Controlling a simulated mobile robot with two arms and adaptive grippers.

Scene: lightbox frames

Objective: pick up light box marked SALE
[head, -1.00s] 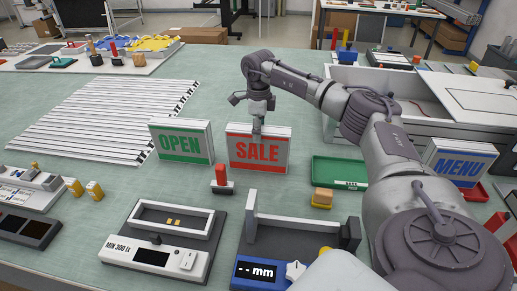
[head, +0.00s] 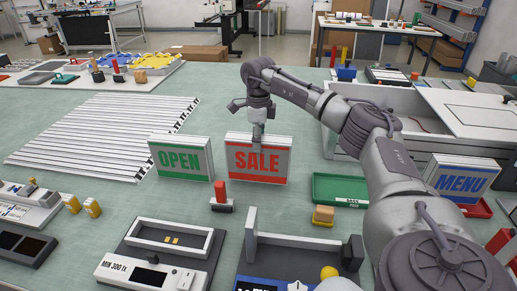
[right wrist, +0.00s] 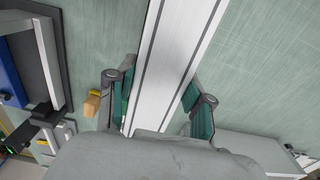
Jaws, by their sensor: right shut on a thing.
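The light box marked SALE (head: 246,174) has a red face with a white-grey frame and stands upright, to the right of the green-faced OPEN box (head: 180,159). My right gripper (head: 258,141) comes down over its top edge and is shut on it. In the right wrist view the box (right wrist: 177,55) runs between the two green-padded fingers of the gripper (right wrist: 160,105), one on each side. The box seems a little off the table, but its underside is hard to see. My left gripper is not in view.
A red-handled stamp (head: 221,196) stands in front of the boxes. A green tray (head: 340,190) and the blue MENU box (head: 461,180) are to the right. White strips (head: 105,135) lie at the left. A grey device (head: 160,255) sits in front.

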